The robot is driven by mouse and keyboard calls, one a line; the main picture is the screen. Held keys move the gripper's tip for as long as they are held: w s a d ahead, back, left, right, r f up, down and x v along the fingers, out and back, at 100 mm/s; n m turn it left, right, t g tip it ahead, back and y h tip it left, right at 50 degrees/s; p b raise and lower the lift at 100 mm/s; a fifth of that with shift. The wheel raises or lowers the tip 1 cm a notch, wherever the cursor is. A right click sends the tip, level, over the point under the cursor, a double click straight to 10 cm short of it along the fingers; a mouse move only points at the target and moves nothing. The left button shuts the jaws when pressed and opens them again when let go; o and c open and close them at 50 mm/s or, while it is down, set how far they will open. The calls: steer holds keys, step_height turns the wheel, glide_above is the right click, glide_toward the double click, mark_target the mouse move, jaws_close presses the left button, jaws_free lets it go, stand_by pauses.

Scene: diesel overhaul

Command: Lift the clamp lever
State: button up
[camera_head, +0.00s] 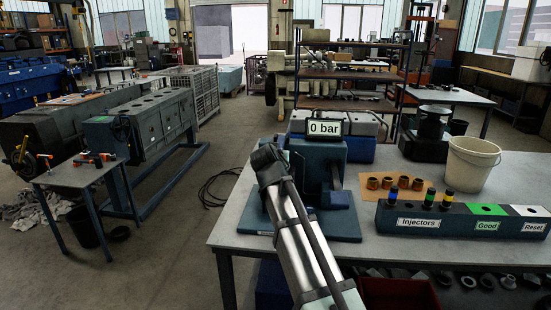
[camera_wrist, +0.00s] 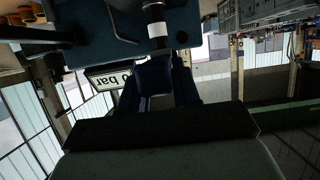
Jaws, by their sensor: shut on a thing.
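The test stand (camera_head: 318,158) is a dark blue block on a base plate, with a "0 bar" display (camera_head: 325,127) on top. My arm reaches up from the bottom of the head view, and my gripper (camera_head: 268,158) is at the stand's left side. In the wrist view, which is upside down, my gripper (camera_wrist: 160,82) has its dark fingers close around a dark piece, apparently the clamp lever. The fingers and the wrist hide most of the lever, so its angle cannot be told. A post with a white band (camera_wrist: 157,28) stands just beyond the fingers.
A rack (camera_head: 455,219) with "Injectors", "Good" and "Reset" labels holds several injectors on the table (camera_head: 240,225) at the right. Several copper-coloured rings (camera_head: 388,183) and a white bucket (camera_head: 471,163) stand behind it. Bare tabletop shows left of the stand.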

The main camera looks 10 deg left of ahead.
jaws_close()
steer(key=shift+w+r+g, duration=0.15)
steer(key=shift+r+g, duration=0.25)
steer(key=shift+r, duration=0.25)
steer(key=w+r+g, duration=1.1)
steer(key=r, duration=0.4)
steer(key=shift+r, duration=0.25)
steer(key=shift+s, duration=0.1)
steer(key=o, duration=0.9)
jaws_free()
